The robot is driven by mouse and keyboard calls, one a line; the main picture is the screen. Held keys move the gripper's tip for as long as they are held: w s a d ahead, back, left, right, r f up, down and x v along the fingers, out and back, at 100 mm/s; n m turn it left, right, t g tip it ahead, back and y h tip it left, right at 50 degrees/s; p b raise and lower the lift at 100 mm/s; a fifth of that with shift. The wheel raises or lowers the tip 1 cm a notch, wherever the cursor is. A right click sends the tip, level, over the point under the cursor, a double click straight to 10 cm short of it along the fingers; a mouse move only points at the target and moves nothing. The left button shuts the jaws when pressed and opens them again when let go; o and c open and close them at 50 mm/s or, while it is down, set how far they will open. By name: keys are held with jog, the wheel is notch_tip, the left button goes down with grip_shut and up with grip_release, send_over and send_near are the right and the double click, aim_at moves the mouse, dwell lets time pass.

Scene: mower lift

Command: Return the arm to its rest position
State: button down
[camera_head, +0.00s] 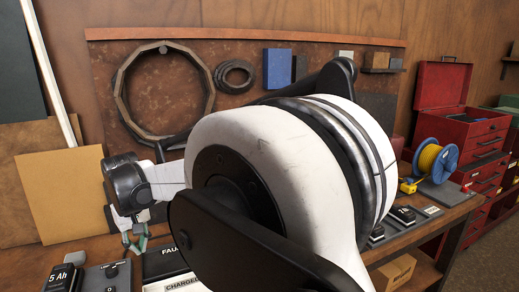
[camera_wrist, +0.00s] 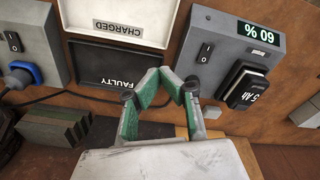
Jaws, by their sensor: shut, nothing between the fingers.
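My gripper (camera_wrist: 161,73) shows in the wrist view with its two green-padded fingers angled together, tips meeting, and nothing between them. It hangs over the bench close to the black tray labelled FAULTY (camera_wrist: 112,64); I cannot tell its exact height. In the head view my gripper (camera_head: 136,238) is small, at the lower left above the bench. My white and black arm (camera_head: 270,160) is bent and fills the middle of the head view, hiding much of the bench.
The white CHARGED tray (camera_wrist: 120,14) adjoins the FAULTY tray. A grey charger (camera_wrist: 215,45) reads 60 % and holds a 5 Ah battery (camera_wrist: 246,85). Another grey unit (camera_wrist: 28,45) has a blue plug. A wire spool (camera_head: 436,160) and red tool chest (camera_head: 480,140) stand at right.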

jog(key=s+d+r+m+t, duration=0.15)
jog(key=d+r, duration=0.25)
jog(key=d, duration=0.7)
jog(key=d+r+m+t+b, duration=0.1)
jog(key=d+r+m, duration=0.15)
jog(key=d, duration=0.85)
jog(key=s+d+r+m+t, duration=0.1)
jog(key=d+r, duration=0.3)
jog(key=d, duration=0.7)
jog(key=s+d+f+m+t+b, duration=0.1)
jog(key=s+d+f+m, duration=0.1)
jog(key=s+d, duration=0.6)
jog(key=s+d+f+m+t, duration=0.2)
jog(key=s+d+f, duration=0.3)
jog(key=s+d, duration=0.4)
jog(key=d, duration=0.4)
jog(key=shift+d+m+h+b, duration=0.25)
jog(key=shift+m+h+b, duration=0.05)
jog(key=shift+h+b, duration=0.1)
jog(key=shift+s, duration=0.1)
